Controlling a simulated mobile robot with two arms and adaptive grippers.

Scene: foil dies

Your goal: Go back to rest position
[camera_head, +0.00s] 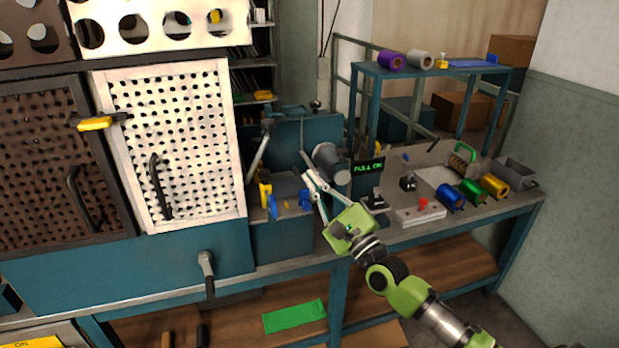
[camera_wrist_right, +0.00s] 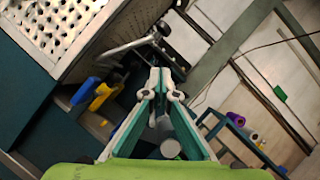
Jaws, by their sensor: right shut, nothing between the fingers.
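My right gripper (camera_head: 308,174) is in front of the bench machine, its fingers pointing up and left. In the right wrist view its fingertips (camera_wrist_right: 161,78) are together with nothing between them. A grey cylindrical part (camera_head: 331,161) of the machine is close behind the fingers. Yellow and blue clamps (camera_head: 267,200) are left of the gripper, apart from it; they also show in the right wrist view, at its left (camera_wrist_right: 99,96). My left gripper is not in view.
A white perforated door (camera_head: 182,150) stands at the left. A raised shelf (camera_head: 440,72) is behind.

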